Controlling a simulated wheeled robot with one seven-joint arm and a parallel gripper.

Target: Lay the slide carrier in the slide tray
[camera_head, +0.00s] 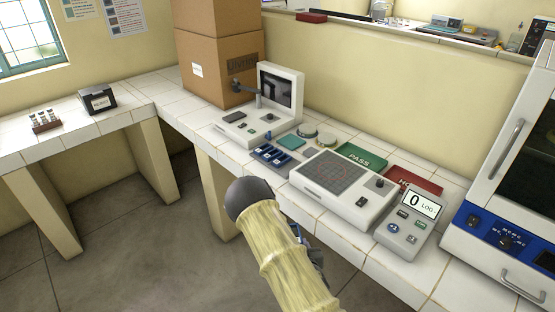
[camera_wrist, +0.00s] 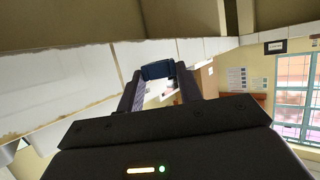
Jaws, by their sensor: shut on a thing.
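My gripper (camera_wrist: 158,88) is shut on a small dark blue block, which I take as the slide carrier (camera_wrist: 157,70), held between its fingertips in the wrist view. In the head view my arm hides most of the gripper, low in front of the bench's front edge. The carrier cannot be made out clearly there. A dark blue tray (camera_head: 270,155), which looks like the slide tray, lies on the bench near the front edge, left of the white gridded plate. It has several slots or pieces in it. The gripper is apart from the tray, nearer to me.
A white device with a screen (camera_head: 281,88) stands behind the tray. A teal pad (camera_head: 291,142) and round dishes (camera_head: 307,130) lie close by. Right are the gridded unit (camera_head: 340,180), green PASS mat (camera_head: 362,156), red mat (camera_head: 414,180), LOG counter (camera_head: 408,226) and incubator (camera_head: 510,190).

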